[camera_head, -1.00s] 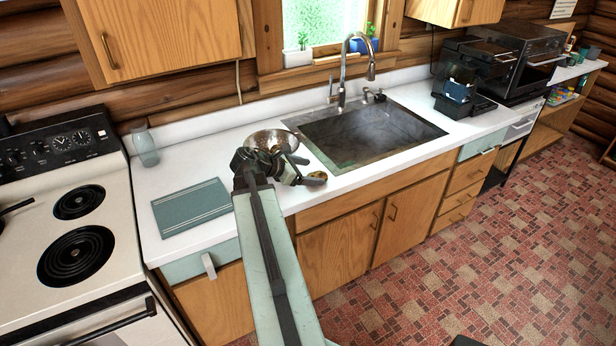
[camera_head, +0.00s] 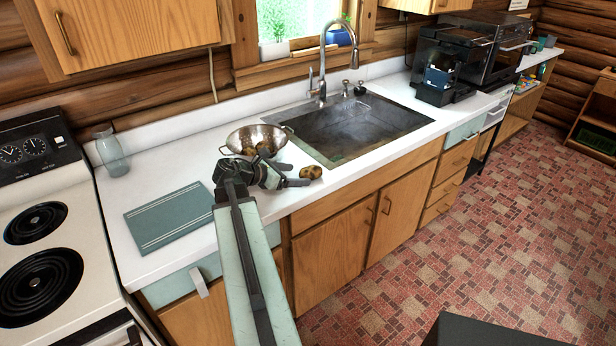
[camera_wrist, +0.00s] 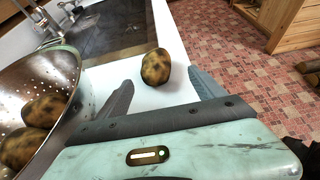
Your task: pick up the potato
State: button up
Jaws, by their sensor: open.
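A brown, mottled potato (camera_wrist: 156,66) lies on the white counter beside the sink in the wrist view. It also shows near the counter's front edge in the head view (camera_head: 311,172). My gripper (camera_head: 292,174) is open, low over the counter. In the wrist view its two dark fingers (camera_wrist: 163,92) are spread, with the potato just beyond the tips and between their lines, apart from both. A metal colander (camera_wrist: 57,75) stands left of the gripper with more potatoes (camera_wrist: 43,112) in it. The colander (camera_head: 257,132) is behind my gripper in the head view.
The sink (camera_head: 352,133) lies right of the colander, with a tall faucet (camera_head: 324,60). A teal cutting board (camera_head: 168,217) and a glass bottle (camera_head: 112,152) are to the left. A stove (camera_head: 40,235) stands at far left. The counter's front edge is close to the potato.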

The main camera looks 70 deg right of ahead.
aim_at(304, 173)
jog(key=b+x, duration=0.2)
jog(key=x, duration=0.4)
jog(key=shift+w+d, duration=0.1)
jog(key=shift+d, duration=0.25)
jog(key=c, duration=1.6)
jog(key=shift+o, duration=0.2)
jog(key=shift+r, duration=0.15)
